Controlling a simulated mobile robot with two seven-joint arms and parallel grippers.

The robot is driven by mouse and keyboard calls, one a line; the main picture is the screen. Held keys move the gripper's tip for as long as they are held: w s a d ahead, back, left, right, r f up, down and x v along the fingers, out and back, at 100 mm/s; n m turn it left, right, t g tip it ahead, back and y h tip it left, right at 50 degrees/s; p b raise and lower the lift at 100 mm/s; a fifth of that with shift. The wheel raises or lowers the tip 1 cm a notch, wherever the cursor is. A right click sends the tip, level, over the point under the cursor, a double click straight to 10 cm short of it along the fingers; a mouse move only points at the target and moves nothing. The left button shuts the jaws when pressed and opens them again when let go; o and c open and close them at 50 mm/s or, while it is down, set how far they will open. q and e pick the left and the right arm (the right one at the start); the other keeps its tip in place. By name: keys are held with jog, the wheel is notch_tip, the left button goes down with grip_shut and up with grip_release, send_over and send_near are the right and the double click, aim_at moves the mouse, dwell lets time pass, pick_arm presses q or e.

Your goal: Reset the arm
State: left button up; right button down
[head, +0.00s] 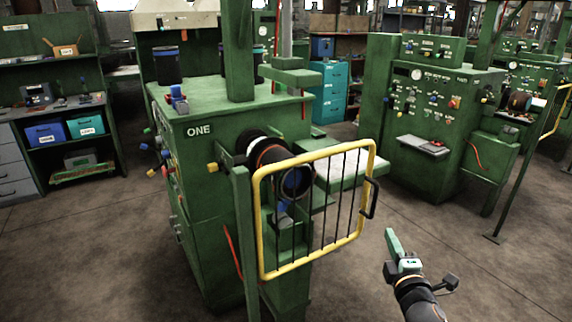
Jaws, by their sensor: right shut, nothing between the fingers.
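My right arm comes in from the bottom right of the head view. Its gripper (391,236) has green fingers, which are shut with nothing between them. The gripper is raised over the open floor, to the right of and apart from the yellow-framed gate (366,226). My left arm and its gripper are out of view.
A green machine marked ONE (185,190) fills the middle, with a dark roller (296,181) behind the gate. Another green machine (440,140) stands at the back right. Shelves (75,95) with blue bins stand at the left. The floor (490,275) at the lower right is clear.

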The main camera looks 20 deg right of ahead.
jog(key=s+a+f+m+g+y, duration=0.25)
jog(key=s+a+f, duration=0.25)
jog(key=a+f, duration=0.3)
jog(key=s+a+f+m+g+y, duration=0.25)
jog(key=s+a+f, duration=0.2)
jog(key=f, duration=0.55)
jog(key=s+a+f+m+g+y, duration=0.1)
jog(key=s+a+f+m+y, duration=0.1)
jog(key=s+a, duration=0.4)
jog(key=s+a+f+m+g+y, duration=0.1)
jog(key=s+a+f+m, duration=0.3)
jog(key=s+a+f, duration=0.2)
jog(key=shift+a+f+m+y, duration=0.3)
jog(key=shift+a+m+y, duration=0.1)
jog(key=shift+a, duration=0.25)
